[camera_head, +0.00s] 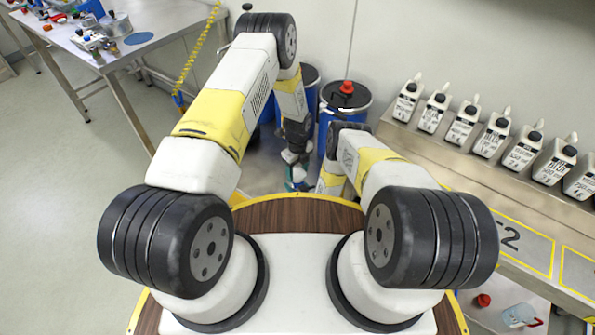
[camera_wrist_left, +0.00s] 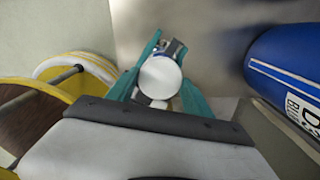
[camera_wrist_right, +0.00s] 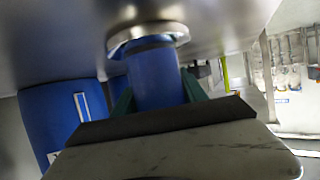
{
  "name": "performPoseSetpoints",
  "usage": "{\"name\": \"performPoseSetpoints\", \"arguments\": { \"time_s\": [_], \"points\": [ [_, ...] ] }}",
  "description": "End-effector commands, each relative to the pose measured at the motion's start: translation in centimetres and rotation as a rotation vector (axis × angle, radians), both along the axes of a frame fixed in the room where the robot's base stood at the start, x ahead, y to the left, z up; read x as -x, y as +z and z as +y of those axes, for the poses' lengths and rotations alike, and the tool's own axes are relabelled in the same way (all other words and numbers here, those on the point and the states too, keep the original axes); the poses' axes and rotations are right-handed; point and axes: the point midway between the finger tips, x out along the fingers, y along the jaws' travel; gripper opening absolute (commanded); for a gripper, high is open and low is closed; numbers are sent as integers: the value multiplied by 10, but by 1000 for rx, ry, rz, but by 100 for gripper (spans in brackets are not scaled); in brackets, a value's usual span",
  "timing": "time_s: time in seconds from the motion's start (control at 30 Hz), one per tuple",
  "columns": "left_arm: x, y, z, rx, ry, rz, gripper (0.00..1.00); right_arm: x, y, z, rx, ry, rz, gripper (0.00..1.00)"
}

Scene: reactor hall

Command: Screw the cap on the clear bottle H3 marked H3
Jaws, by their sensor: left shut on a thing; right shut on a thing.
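My left gripper (camera_head: 296,176) is low in front of the blue drums in the head view. In the left wrist view its teal fingers (camera_wrist_left: 160,82) are shut on a white round thing (camera_wrist_left: 160,77); I cannot tell if it is the cap. In the right wrist view my right gripper (camera_wrist_right: 158,94) is shut on a blue cylinder (camera_wrist_right: 155,76) below a shiny metal ring (camera_wrist_right: 148,34); I cannot tell if it is a bottle. The right gripper is hidden in the head view. No H3 mark is legible. A translucent bottle (camera_head: 518,315) shows at the lower right.
Blue drums (camera_head: 344,101) stand against the wall, close to my left gripper; one also shows in the left wrist view (camera_wrist_left: 290,62). White bottles (camera_head: 464,125) line a metal shelf at right. A cluttered metal table (camera_head: 160,22) stands at upper left. The left floor is clear.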

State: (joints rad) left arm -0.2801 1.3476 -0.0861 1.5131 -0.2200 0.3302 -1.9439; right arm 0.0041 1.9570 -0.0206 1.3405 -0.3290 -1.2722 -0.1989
Motion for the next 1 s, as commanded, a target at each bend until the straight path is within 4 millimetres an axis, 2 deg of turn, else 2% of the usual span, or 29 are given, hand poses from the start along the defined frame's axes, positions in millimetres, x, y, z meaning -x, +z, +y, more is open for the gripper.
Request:
{"name": "performPoseSetpoints", "arguments": {
  "time_s": [0.7, 0.77, 0.87, 1.0],
  "points": [
    [0, -11, 0, 1, -27, 0, 22, -1, 1, 0, -1, 0, -2, 0],
    [0, -11, 0, 3, -95, 2, 22, -1, 1, 0, -1, 0, -2, 0],
    [0, -12, 0, 4, -309, 2, 22, -1, 1, 0, -1, 0, -2, 0],
    [1, -12, 0, 7, -757, 2, 22, -1, 1, 0, -1, 0, -2, 0]
  ]
}}
